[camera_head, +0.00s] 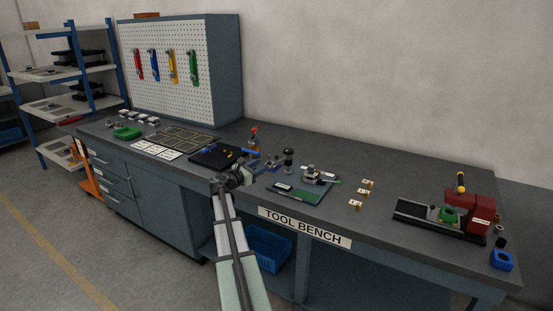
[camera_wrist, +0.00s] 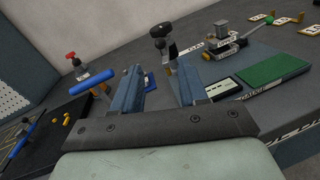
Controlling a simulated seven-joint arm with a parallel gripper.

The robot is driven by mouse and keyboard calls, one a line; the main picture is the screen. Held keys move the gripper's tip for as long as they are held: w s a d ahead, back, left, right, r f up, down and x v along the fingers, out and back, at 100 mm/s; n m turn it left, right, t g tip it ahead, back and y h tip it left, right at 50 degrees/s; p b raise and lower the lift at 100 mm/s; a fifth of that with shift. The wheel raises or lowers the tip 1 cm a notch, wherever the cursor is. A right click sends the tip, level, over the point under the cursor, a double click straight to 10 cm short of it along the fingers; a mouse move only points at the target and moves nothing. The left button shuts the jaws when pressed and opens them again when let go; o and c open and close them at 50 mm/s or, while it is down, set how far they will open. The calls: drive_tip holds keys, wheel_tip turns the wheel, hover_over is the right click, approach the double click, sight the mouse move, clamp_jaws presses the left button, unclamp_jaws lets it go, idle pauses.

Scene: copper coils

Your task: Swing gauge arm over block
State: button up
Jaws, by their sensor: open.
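The gauge station is a dark plate with a green pad (camera_wrist: 275,69) and a small display (camera_wrist: 225,88), right of my gripper (camera_wrist: 160,82) in the wrist view. A grey metal block (camera_wrist: 221,43) stands on its far side. A thin arm with a greenish end (camera_wrist: 247,36) sits beside the block; I cannot tell whether it crosses over it. The station also shows in the head view, with its green pad (camera_head: 283,187) and block (camera_head: 309,172). My gripper is open and empty, above the bench left of the station.
A black-knobbed post (camera_wrist: 160,38) stands beyond my fingers. A red-knobbed fixture with a blue handle (camera_wrist: 92,82) and a black tray (camera_head: 214,157) are to the left.

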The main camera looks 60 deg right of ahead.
sight(277, 157)
drive_tip(key=d, duration=0.3)
drive_tip(key=s+d, duration=0.1)
drive_tip(key=d, duration=0.3)
drive_tip(key=s+d, duration=0.1)
drive_tip(key=d, duration=0.3)
drive_tip(key=shift+s, duration=0.1)
drive_tip(key=shift+c, duration=0.2)
clamp_jaws()
